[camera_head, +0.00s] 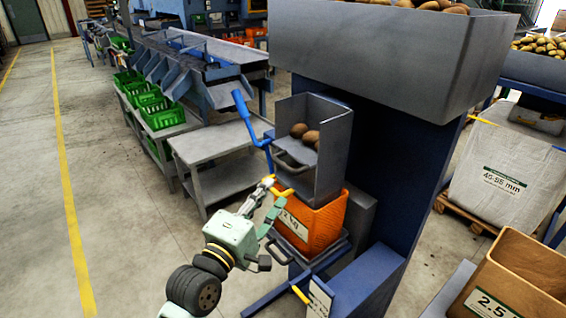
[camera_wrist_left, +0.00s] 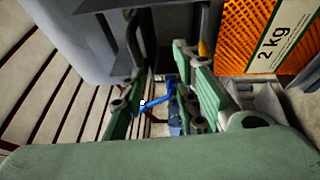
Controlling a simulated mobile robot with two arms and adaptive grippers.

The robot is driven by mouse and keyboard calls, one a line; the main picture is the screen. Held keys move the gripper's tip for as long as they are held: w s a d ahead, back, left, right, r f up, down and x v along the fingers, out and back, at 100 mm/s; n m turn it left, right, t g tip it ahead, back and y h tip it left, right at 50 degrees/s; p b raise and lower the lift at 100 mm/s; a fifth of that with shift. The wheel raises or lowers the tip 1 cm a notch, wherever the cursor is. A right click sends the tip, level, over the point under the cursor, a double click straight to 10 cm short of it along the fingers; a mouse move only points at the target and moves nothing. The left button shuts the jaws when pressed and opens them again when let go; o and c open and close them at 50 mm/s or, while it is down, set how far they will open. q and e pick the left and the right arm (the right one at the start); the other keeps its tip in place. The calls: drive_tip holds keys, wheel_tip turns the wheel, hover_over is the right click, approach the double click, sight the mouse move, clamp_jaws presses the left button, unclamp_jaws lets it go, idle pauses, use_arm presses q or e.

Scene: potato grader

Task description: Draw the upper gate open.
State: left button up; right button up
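A grey chute box (camera_head: 332,150) with a few potatoes (camera_head: 303,133) in it stands on the blue machine. A dark curved handle (camera_head: 293,164) sits on its front, and a yellow-tipped piece (camera_head: 283,191) shows just below; which part is the upper gate is unclear. My left gripper (camera_head: 271,203) is below and in front of the chute, beside the orange crate. In the left wrist view its two green fingers (camera_wrist_left: 165,98) stand apart with nothing clearly between them. The dark handle (camera_wrist_left: 133,38) shows beyond the fingertips, apparently not gripped. My right gripper is not in view.
A blue crank (camera_head: 247,118) sticks out left of the chute. A grey table (camera_head: 215,150) and green crates (camera_head: 160,113) stand at the left. The floor at the left is clear.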

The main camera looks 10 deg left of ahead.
sight(281, 166)
use_arm(q)
drive_tip(key=w+d+r, duration=0.1)
drive_tip(key=w, duration=0.1)
drive_tip(key=w+r+p, duration=0.1)
drive_tip(key=w, duration=0.1)
drive_tip(key=w+d+r, duration=0.1)
drive_tip(key=w+r, duration=0.1)
drive_tip(key=shift+w+d+r+p, duration=0.1)
drive_tip(key=shift+w+d+p, duration=0.2)
drive_tip(key=shift+d, duration=0.05)
drive_tip(key=shift+t, duration=0.3)
drive_tip(key=c, duration=0.7)
clamp_jaws()
drive_tip(key=shift+r, duration=0.1)
